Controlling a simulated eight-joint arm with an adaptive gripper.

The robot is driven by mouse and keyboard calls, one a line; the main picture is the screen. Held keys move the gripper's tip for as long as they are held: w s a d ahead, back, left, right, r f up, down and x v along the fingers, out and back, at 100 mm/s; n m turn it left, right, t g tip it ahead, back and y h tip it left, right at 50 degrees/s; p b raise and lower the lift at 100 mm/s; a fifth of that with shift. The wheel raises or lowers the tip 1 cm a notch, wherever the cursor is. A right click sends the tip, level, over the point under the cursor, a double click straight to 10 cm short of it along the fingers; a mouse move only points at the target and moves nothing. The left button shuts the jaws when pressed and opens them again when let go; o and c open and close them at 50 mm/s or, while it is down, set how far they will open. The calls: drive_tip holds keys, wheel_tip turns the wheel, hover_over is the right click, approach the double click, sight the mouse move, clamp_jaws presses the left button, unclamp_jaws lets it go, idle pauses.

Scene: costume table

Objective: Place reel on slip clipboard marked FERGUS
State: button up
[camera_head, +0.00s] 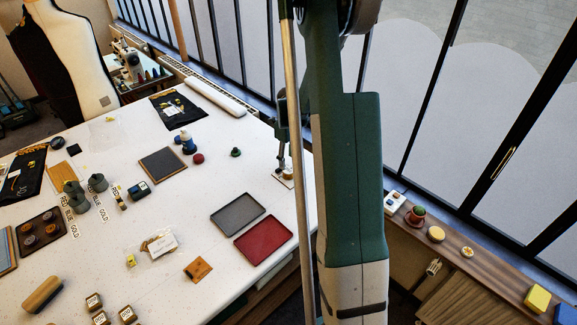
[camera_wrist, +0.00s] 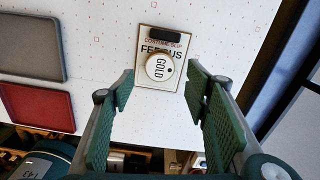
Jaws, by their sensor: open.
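In the head view my gripper (camera_head: 282,135) hangs above the table's right edge, over the clipboard (camera_head: 288,184), where the reel is small and partly hidden.
A grey tray (camera_head: 238,214) and a red tray (camera_head: 263,239) stand left of the clipboard. A dark red reel (camera_head: 198,159) and a green reel (camera_head: 235,152) are farther back. The windows and a wooden sill (camera_head: 465,250) are to the right.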

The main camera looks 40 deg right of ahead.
sight(288, 170)
drive_tip(key=shift+r+b, duration=0.3)
drive_tip(key=shift+r, duration=2.2)
drive_tip(key=shift+r, duration=0.1)
drive_tip(key=s+a+r+n+t+h, duration=0.1)
drive_tip(key=s+a+r+n+t, duration=0.15)
drive_tip(key=a+r+n, duration=0.85)
drive_tip(key=s+a+r+n+t, duration=0.1)
drive_tip(key=s+a+r+n, duration=0.3)
drive_tip(key=a+r, duration=0.75)
drive_tip(key=s+a+n+t, duration=0.2)
drive_tip(key=s+a+n, duration=0.6)
drive_tip(key=a, duration=0.3)
drive_tip(key=s+a+n+t+y, duration=0.1)
drive_tip(key=s+a+n, duration=0.7)
drive_tip(key=a+n, duration=0.3)
drive_tip(key=shift+s+r+t, duration=0.3)
drive_tip(key=shift+s+t, duration=0.05)
